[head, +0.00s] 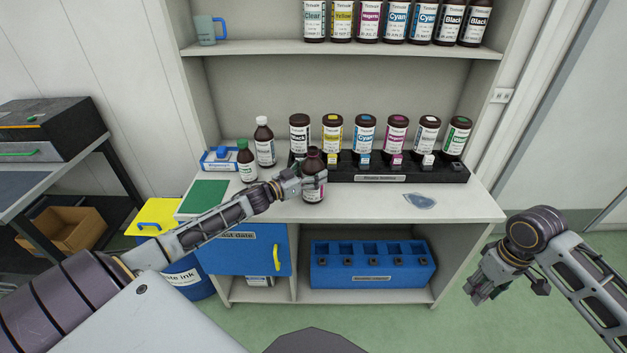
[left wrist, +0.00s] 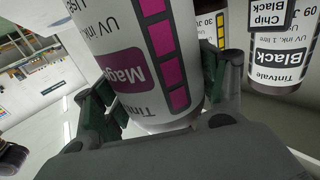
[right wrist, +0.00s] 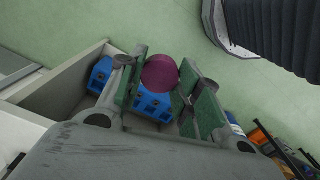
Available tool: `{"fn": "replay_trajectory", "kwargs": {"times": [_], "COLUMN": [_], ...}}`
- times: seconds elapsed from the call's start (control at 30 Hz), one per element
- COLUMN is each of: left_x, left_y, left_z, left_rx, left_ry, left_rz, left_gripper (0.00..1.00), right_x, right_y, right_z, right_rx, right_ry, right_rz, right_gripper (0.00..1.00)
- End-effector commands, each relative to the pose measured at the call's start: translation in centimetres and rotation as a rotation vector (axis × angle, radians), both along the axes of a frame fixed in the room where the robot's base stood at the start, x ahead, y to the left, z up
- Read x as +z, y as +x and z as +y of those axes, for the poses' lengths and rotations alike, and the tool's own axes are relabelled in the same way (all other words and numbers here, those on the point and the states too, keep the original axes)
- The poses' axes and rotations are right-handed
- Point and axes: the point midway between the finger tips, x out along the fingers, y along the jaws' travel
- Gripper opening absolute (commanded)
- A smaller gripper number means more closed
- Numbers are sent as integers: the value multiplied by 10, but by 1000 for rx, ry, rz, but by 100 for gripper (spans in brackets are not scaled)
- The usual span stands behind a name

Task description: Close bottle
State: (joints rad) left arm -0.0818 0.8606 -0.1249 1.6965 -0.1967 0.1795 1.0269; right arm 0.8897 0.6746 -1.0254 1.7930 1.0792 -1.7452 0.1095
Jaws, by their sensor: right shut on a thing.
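The magenta ink bottle (head: 313,190), brown with a white label, stands upright near the front of the counter. Its narrow dark neck shows no coloured cap. It fills the left wrist view (left wrist: 145,60), its label reading "Mage". My left gripper (head: 308,183) reaches in from the left, its fingers on both sides of the bottle and closed around it. My right gripper (head: 480,288) hangs to the right of the counter, low and away from the bottle. In the right wrist view it is shut on a round purple cap (right wrist: 160,74); the head view hides this cap.
A black rack (head: 400,174) with several capped bottles stands behind. A green-capped bottle (head: 246,162) and a white-capped bottle (head: 265,145) stand left of the magenta one. A clear bluish piece (head: 420,201) lies on the counter's right. A blue block (head: 372,268) sits below.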

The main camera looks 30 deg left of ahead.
Motion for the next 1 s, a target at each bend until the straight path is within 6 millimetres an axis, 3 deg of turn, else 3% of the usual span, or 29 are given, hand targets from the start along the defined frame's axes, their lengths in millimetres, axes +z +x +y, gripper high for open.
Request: {"fn": "replay_trajectory", "kwargs": {"times": [0.03,0.27,0.67,1.0], "left_x": [0,0,6,38], "left_y": [0,0,0,0], "left_z": [0,0,0,0], "left_rx": [0,0,-1,-2], "left_ry": [0,0,1,3], "left_rz": [0,0,-3,-4], "left_gripper": [60,30,30,30], "right_x": [0,0,1,5], "right_y": [0,0,0,0], "right_z": [0,0,0,0], "right_rx": [0,0,0,0], "right_ry": [0,0,0,0], "right_rz": [0,0,0,0], "right_gripper": [25,25,25,25]}}
